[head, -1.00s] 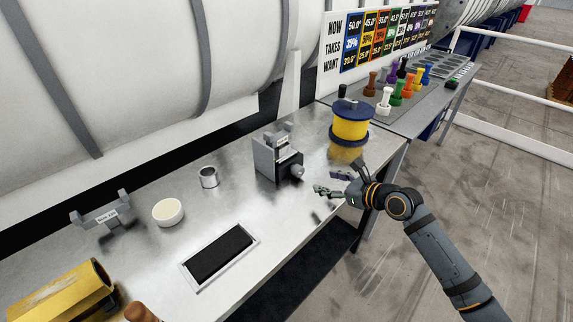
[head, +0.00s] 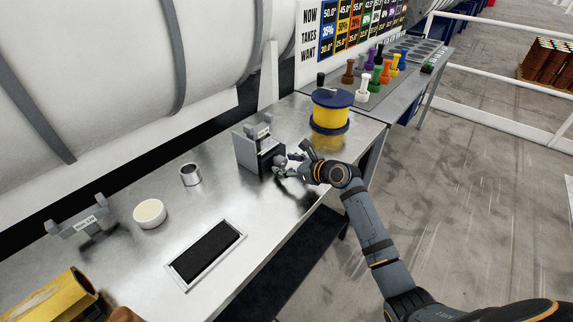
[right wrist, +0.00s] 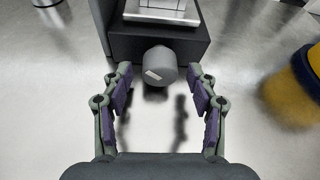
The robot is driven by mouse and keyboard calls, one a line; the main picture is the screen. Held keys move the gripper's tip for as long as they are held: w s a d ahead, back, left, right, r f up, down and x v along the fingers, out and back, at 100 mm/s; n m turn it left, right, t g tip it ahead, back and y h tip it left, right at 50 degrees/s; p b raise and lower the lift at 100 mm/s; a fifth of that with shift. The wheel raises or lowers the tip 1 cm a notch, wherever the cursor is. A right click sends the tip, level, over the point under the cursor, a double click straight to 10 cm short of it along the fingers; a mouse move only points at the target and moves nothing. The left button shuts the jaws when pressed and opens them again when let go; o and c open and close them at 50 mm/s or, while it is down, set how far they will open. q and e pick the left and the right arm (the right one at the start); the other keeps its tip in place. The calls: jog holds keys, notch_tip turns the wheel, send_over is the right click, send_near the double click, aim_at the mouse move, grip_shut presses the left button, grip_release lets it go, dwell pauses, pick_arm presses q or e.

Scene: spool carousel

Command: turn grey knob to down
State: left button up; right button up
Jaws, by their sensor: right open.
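The grey knob (right wrist: 159,66) sticks out of the front of a dark box (right wrist: 195,45) in the right wrist view. It carries a short pale mark low on its left side. In the head view the box (head: 256,150) stands on the metal bench, and the knob is small and partly covered by my gripper. My right gripper (right wrist: 160,82) is open, with one finger on each side of the knob. A gap shows between each finger and the knob. In the head view my right gripper (head: 288,169) is right at the box front. My left gripper is not in view.
A yellow spool with blue flanges (head: 331,112) stands right of the box. A metal cup (head: 190,174), a cream round tub (head: 149,214), a black inset panel (head: 206,254) and a grey cradle (head: 80,226) are to the left. Coloured pegs stand on the far bench.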

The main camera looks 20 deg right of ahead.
jog(key=shift+c, duration=0.2)
jog(key=c, duration=1.1)
jog(key=n+p, duration=0.1)
jog(key=p, duration=0.2)
jog(key=shift+a+r+h, duration=0.1)
jog(key=shift+r+h, duration=0.2)
jog(key=shift+h, duration=0.1)
jog(key=shift+f+n+t+p, duration=0.25)
jog(key=shift+n+t+p, duration=0.15)
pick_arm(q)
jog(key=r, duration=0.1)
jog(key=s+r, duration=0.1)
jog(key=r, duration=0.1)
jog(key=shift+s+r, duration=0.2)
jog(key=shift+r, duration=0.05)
pick_arm(e)
jog(key=o, duration=1.1)
jog(key=shift+f, duration=0.1)
jog(key=shift+o, duration=0.2)
